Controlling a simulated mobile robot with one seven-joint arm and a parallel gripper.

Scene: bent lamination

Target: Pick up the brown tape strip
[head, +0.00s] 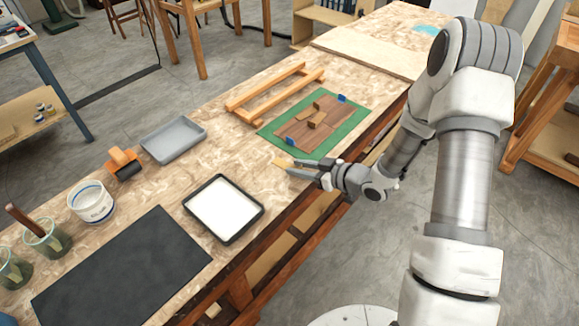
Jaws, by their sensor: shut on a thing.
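My gripper (291,167) is at the near edge of the workbench, just in front of the green mat (345,137). A small flat tan-brown strip (281,163), which looks like the brown tape strip, is at its fingertips. The fingers are shut on it. Whether the strip is clear of the bench top cannot be told.
A white-filled black tray (224,208), a grey tray (173,138), an orange-handled roller (124,162), a white tub (91,201), jars (47,238) and a black mat (120,275) are left of my gripper. A wooden frame (274,92) lies behind the green mat.

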